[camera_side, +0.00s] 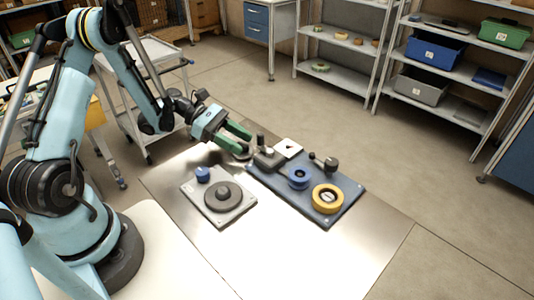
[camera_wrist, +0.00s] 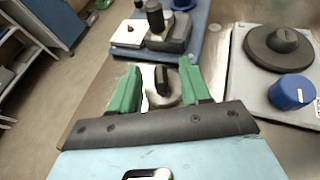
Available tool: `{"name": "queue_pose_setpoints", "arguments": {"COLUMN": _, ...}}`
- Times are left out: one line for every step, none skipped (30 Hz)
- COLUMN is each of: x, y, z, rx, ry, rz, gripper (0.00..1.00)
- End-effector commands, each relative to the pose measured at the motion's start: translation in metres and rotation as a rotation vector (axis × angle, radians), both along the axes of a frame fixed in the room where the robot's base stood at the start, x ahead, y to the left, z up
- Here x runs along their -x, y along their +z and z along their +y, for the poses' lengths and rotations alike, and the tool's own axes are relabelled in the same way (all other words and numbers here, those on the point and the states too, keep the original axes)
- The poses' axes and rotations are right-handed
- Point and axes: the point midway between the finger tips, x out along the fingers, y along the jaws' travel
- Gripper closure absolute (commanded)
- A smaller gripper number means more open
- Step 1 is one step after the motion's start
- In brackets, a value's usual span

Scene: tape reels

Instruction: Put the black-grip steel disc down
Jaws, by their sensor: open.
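The black-grip steel disc (camera_wrist: 162,88) shows in the wrist view between the two green fingers of my gripper (camera_wrist: 158,74). Its black grip stands up from the middle of a round steel plate. The fingers are apart, with visible gaps on both sides of the grip. The disc appears to lie on the bare steel table (camera_side: 330,250), just off the end of the blue board (camera_side: 337,217). In the side view my gripper (camera_side: 246,146) reaches low over that spot, and the fingers hide much of the disc.
On the blue board are a grey block with a black knob (camera_side: 266,157), a white card (camera_side: 288,147), a blue reel (camera_side: 298,179), a yellow reel (camera_side: 327,199) and a dark lever piece (camera_side: 330,163). A grey plate (camera_side: 219,222) beside it holds a dark disc and a blue knob (camera_side: 203,173).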

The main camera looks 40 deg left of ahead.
Motion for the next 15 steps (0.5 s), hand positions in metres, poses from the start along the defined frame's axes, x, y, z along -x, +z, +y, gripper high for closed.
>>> {"name": "queue_pose_setpoints", "arguments": {"x": 0.0000, "y": 0.0000, "z": -0.0001, "rx": 0.000, "ry": 0.000, "rz": 0.000, "gripper": 0.53}}
{"name": "queue_pose_setpoints", "arguments": {"x": -0.0001, "y": 0.0000, "z": 0.0000, "rx": 0.000, "ry": 0.000, "rz": 0.000, "gripper": 0.53}}
{"name": "queue_pose_setpoints", "arguments": {"x": 0.0000, "y": -0.0001, "z": 0.0002, "rx": 0.000, "ry": 0.000, "rz": 0.000, "gripper": 0.53}}
{"name": "queue_pose_setpoints", "arguments": {"x": 0.0000, "y": 0.0000, "z": 0.0002, "rx": 0.000, "ry": 0.000, "rz": 0.000, "gripper": 0.53}}
{"name": "queue_pose_setpoints", "arguments": {"x": 0.0000, "y": 0.0000, "z": 0.0002, "rx": 0.000, "ry": 0.000, "rz": 0.000, "gripper": 0.56}}
{"name": "queue_pose_setpoints", "arguments": {"x": 0.0000, "y": 0.0000, "z": 0.0003, "rx": 0.000, "ry": 0.000, "rz": 0.000, "gripper": 0.62}}
{"name": "queue_pose_setpoints", "arguments": {"x": 0.0000, "y": 0.0000, "z": 0.0003, "rx": 0.000, "ry": 0.000, "rz": 0.000, "gripper": 0.67}}
{"name": "queue_pose_setpoints", "arguments": {"x": 0.0000, "y": 0.0000, "z": 0.0003, "rx": 0.000, "ry": 0.000, "rz": 0.000, "gripper": 0.72}}
{"name": "queue_pose_setpoints", "arguments": {"x": 0.0001, "y": 0.0001, "z": 0.0004, "rx": 0.000, "ry": 0.000, "rz": 0.000, "gripper": 0.78}}
{"name": "queue_pose_setpoints", "arguments": {"x": 0.0001, "y": 0.0001, "z": 0.0004, "rx": 0.000, "ry": 0.000, "rz": 0.000, "gripper": 0.82}}
{"name": "queue_pose_setpoints", "arguments": {"x": 0.0001, "y": 0.0001, "z": 0.0004, "rx": 0.000, "ry": 0.000, "rz": 0.000, "gripper": 0.87}}
{"name": "queue_pose_setpoints", "arguments": {"x": 0.0001, "y": 0.0001, "z": 0.0004, "rx": 0.000, "ry": 0.000, "rz": 0.000, "gripper": 0.93}}
{"name": "queue_pose_setpoints", "arguments": {"x": 0.0001, "y": 0.0001, "z": 0.0004, "rx": 0.000, "ry": 0.000, "rz": 0.000, "gripper": 0.98}}
{"name": "queue_pose_setpoints", "arguments": {"x": 0.0001, "y": 0.0001, "z": 0.0004, "rx": 0.000, "ry": 0.000, "rz": 0.000, "gripper": 1.00}}
{"name": "queue_pose_setpoints", "arguments": {"x": 0.0001, "y": 0.0001, "z": 0.0004, "rx": 0.000, "ry": 0.000, "rz": 0.000, "gripper": 1.00}}
